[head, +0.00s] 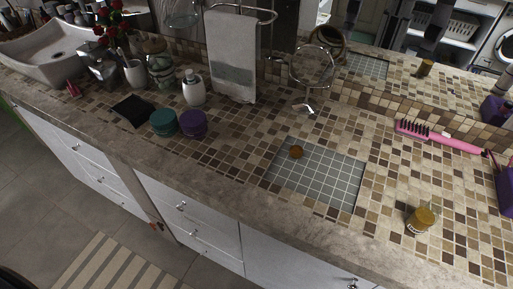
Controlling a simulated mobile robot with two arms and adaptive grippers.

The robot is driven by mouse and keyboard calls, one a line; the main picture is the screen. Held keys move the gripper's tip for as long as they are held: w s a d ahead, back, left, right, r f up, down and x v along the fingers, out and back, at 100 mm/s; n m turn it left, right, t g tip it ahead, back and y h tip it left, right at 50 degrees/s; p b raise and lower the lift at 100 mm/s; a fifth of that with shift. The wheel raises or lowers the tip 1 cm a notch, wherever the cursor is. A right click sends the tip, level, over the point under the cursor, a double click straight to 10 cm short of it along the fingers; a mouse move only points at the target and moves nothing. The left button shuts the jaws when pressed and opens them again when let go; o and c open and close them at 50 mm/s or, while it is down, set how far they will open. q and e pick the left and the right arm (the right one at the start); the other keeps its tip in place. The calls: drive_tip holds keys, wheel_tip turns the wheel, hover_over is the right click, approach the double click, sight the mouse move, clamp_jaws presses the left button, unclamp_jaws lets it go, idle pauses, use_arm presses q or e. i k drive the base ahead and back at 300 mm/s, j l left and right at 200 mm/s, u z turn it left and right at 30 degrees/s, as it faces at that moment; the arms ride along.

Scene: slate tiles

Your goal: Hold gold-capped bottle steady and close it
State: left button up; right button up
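A small amber-gold bottle (421,220) with a pale label stands on the tiled counter at the right. It appears upright, leaning in the picture from the camera angle. Its top is too small to tell whether it is open or capped. A small round brown-orange disc, which looks like a cap (296,152), lies on the grey grid mat (325,182), left of the bottle and apart from it. Neither of my grippers is in view.
A pink brush (440,137) and a purple container (505,190) are right of the mat. Teal (163,123) and purple (193,124) round containers, a white pump bottle (193,89) and a round mirror (312,68) stand leftward. Counter around the bottle is clear.

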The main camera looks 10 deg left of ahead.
sight(425, 216)
drive_tip(key=z, duration=1.15)
